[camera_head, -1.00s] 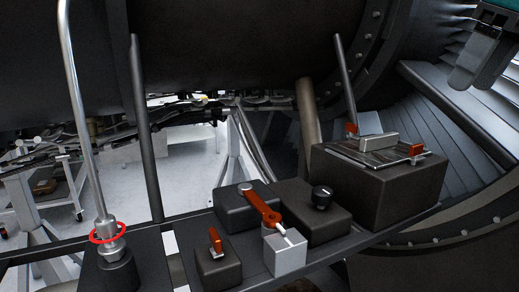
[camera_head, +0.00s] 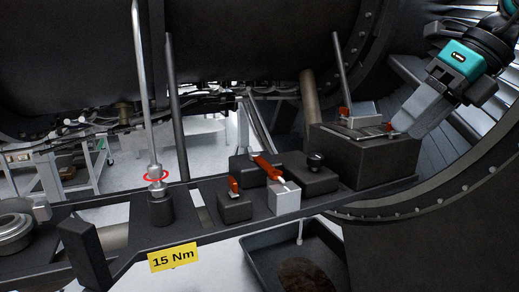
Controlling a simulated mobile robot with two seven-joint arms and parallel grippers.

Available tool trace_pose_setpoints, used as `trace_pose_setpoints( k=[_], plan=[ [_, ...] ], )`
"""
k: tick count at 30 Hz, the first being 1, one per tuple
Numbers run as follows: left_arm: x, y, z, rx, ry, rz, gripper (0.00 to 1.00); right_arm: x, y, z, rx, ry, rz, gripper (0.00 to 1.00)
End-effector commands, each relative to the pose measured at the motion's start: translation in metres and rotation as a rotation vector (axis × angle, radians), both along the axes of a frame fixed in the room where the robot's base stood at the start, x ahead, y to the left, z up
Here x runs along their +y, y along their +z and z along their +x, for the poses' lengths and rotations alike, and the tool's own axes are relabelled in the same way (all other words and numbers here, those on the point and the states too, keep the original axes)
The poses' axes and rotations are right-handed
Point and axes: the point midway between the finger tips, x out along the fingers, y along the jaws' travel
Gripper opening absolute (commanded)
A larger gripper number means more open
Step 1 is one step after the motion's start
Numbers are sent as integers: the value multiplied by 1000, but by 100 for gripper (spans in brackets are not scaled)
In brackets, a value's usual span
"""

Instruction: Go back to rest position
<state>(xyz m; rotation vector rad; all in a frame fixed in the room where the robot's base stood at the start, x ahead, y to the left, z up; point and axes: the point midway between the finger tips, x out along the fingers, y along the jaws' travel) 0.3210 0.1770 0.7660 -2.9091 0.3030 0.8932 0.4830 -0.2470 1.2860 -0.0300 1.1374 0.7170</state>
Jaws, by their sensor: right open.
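My right gripper (camera_head: 448,76), dark with a teal panel, is at the upper right and open, with nothing seen between its fingers. It is in the air, up and to the right of the large dark block (camera_head: 362,160). That block carries a metal clamp piece with red-orange tabs. My left gripper is out of view.
A dark rail carries a silver pipe fitting with a red ring (camera_head: 156,176), small black blocks, a red-orange lever (camera_head: 266,167), a pale cube (camera_head: 285,199) and a yellow "15 Nm" label (camera_head: 174,257). A dark tray (camera_head: 262,264) lies below. Engine casing fills the top.

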Motion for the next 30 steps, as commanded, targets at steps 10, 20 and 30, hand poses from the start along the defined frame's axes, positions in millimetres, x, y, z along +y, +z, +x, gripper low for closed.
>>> trace_pose_setpoints(
  k=[10, 20, 30],
  plan=[
    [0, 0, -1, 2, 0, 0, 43, 73, -88, 11, 160, 28, 546, 60],
    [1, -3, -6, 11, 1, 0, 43, 86, -152, 19, 323, -242, 1034, 60],
    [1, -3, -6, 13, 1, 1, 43, 41, -250, 22, 472, -788, 1361, 60]
  ],
)
